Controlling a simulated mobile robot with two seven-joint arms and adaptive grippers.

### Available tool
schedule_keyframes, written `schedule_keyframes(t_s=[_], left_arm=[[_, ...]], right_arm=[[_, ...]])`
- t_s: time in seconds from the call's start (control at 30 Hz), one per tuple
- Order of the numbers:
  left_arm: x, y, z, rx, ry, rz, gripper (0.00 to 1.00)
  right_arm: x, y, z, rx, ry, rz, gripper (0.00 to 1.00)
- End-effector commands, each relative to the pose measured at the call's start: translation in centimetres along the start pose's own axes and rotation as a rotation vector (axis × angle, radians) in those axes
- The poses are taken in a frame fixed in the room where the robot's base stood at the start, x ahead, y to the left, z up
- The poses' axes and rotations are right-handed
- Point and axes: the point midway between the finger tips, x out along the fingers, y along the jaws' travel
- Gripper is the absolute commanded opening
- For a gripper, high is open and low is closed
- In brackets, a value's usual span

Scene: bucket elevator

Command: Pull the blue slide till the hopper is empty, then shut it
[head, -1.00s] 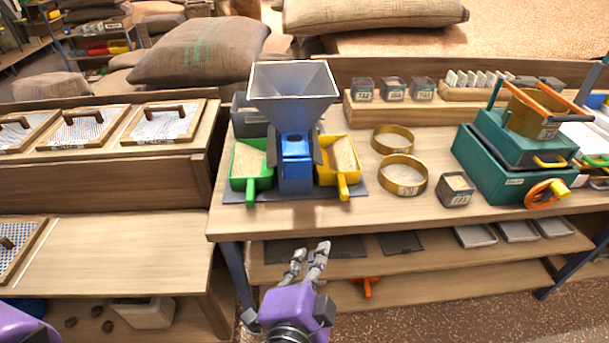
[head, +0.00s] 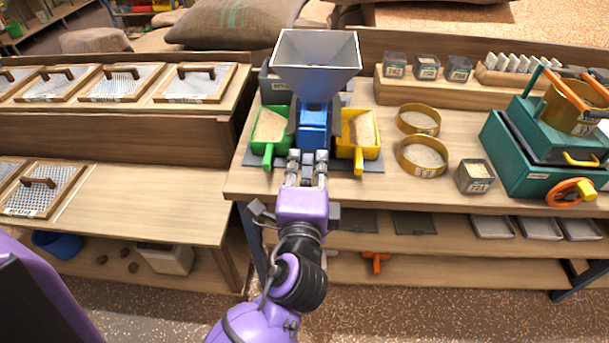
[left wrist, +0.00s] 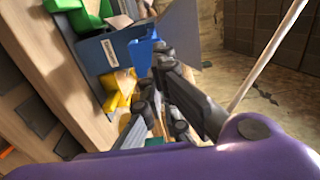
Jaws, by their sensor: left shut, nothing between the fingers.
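The grey funnel-shaped hopper (head: 315,62) stands on a blue body with a blue slide (head: 314,125) at its front, on the bench. Whether grain is left in the hopper I cannot tell. A green scoop bin (head: 266,146) and a yellow scoop bin (head: 358,150), both holding pale grain, flank the blue body. My left gripper (head: 307,157) is shut and empty, its fingertips at the lower front of the blue body. In the left wrist view the dark fingers (left wrist: 162,88) are close to a blue part (left wrist: 143,54); contact is unclear. My right gripper is out of view.
Two brass sieve rings (head: 420,155) and a small grain box (head: 475,176) stand to the right. A teal machine (head: 520,150) with an orange handle is further right. Screened wooden frames (head: 195,83) lie on the left bench. The bench's front edge lies under my left arm.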

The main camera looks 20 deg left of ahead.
Motion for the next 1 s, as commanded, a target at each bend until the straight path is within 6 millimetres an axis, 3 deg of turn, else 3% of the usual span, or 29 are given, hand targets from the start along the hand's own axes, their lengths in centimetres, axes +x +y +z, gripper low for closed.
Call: schedule_keyframes(t_s=[0.1,0.3,0.83,1.0], left_arm=[[2.5,-0.4,0.0,0.002,0.0,-0.006,0.0],[5.2,-0.1,0.0,0.001,0.001,-0.003,0.0],[6.3,0.1,0.0,0.0,0.0,0.0,0.0],[9.2,-0.4,-0.1,-0.001,0.0,-0.005,0.0]], right_arm=[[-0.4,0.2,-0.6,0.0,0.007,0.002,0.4],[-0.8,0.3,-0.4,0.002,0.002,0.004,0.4],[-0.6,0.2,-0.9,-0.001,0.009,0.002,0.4],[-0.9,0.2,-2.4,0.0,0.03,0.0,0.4]])
